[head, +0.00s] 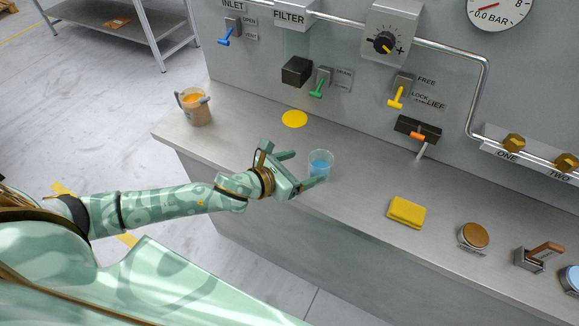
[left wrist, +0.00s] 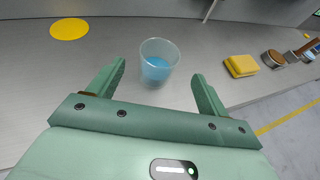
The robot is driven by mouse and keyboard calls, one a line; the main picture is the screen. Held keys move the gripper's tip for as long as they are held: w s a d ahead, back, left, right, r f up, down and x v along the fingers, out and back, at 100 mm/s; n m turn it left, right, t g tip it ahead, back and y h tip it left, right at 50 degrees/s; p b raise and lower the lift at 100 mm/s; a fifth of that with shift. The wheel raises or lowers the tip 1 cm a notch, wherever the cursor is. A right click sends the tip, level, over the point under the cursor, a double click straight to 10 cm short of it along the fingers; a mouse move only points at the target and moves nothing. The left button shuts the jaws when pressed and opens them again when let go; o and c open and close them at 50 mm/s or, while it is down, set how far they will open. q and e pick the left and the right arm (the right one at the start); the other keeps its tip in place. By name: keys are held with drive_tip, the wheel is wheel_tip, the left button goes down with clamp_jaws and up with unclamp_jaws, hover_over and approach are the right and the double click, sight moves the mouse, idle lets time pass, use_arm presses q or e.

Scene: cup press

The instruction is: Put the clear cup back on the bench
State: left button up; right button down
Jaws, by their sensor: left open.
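The clear cup (head: 321,161) holds blue liquid and stands upright on the grey bench (head: 345,205), near its front edge. It also shows in the left wrist view (left wrist: 158,64), between and slightly beyond the fingertips. My left gripper (head: 306,168) is open, with one finger on each side of the cup. In the left wrist view a gap shows between the cup and each finger (left wrist: 160,82). My right gripper is not in view.
A yellow disc (head: 294,119) lies on the bench behind the cup. A yellow sponge (head: 406,212) lies to the right, with several knobs and buttons beyond. The wall panel carries levers and pipes.

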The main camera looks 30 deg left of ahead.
use_arm(q)
drive_tip(key=shift+v, duration=1.9)
